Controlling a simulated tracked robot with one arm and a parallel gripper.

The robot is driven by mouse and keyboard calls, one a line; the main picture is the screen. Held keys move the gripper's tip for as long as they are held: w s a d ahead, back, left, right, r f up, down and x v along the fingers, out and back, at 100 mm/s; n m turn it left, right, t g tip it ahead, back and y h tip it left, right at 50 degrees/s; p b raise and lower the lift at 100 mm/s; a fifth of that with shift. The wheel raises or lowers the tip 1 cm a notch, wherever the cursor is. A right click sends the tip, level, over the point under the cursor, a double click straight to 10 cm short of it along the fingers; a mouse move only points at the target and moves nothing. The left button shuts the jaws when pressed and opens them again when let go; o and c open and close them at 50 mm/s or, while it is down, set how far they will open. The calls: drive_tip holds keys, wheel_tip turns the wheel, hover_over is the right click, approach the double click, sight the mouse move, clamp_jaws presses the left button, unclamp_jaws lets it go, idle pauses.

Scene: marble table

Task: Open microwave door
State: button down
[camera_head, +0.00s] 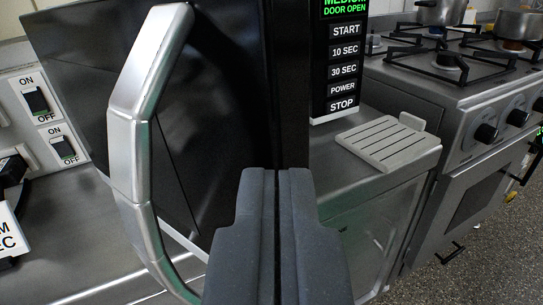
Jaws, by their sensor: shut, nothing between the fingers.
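The microwave door (70,75) is a dark panel on the left and stands swung open toward me. Its curved silver handle (130,150) runs from the upper left down to the bottom. The microwave's control panel (343,65) is right of centre, and its green display reads "DOOR OPEN". My gripper (278,178) is at the bottom centre with its two grey fingers shut and nothing between them. It is to the right of the handle and apart from it, in front of the dark microwave. The inside of the microwave is too dark to make out.
A slotted grey board (380,143) lies on the metal counter to the right. A stove (470,100) with pots (440,12) and knobs stands beyond it. Wall switches (48,120) and a plug are at the left.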

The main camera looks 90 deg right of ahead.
sight(305, 125)
drive_tip(key=w+d+r+n+t+y+b, duration=0.1)
drive_tip(key=w+d+r+n+t+y, duration=0.2)
drive_tip(key=w+r+t+y, duration=0.55)
drive_tip(key=w+d+r+n+t+y, duration=0.35)
drive_tip(key=w+r+t, duration=0.25)
drive_tip(key=w+r, duration=0.6)
drive_tip(key=s+d+f+n+g+y+b, duration=0.15)
drive_tip(key=s+d+f+g+y, duration=0.3)
drive_tip(key=s, duration=0.55)
drive_tip(key=s+d+f+n+g+y, duration=0.2)
drive_tip(key=s+d+f+y, duration=0.25)
drive_tip(key=s+f, duration=0.35)
drive_tip(key=s+d+f+n+g+y+b, duration=0.15)
drive_tip(key=s+d+f+g+y, duration=0.35)
drive_tip(key=s, duration=0.6)
drive_tip(key=shift+w+a+f+t+h+b, duration=0.1)
drive_tip(key=shift+w+a+f+t, duration=0.25)
drive_tip(key=shift+w+a+f, duration=0.9)
drive_tip(key=shift+w+a+f+t+h+b, duration=0.15)
drive_tip(key=shift+w+a+f+t, duration=0.15)
drive_tip(key=shift+w+a+f, duration=0.95)
drive_tip(key=shift+w+a+f+t+h+b, duration=0.1)
drive_tip(key=shift+w+a+f+t, duration=0.5)
drive_tip(key=shift+a, duration=1.2)
drive_tip(key=shift+w+r, duration=0.2)
drive_tip(key=shift+w, duration=0.1)
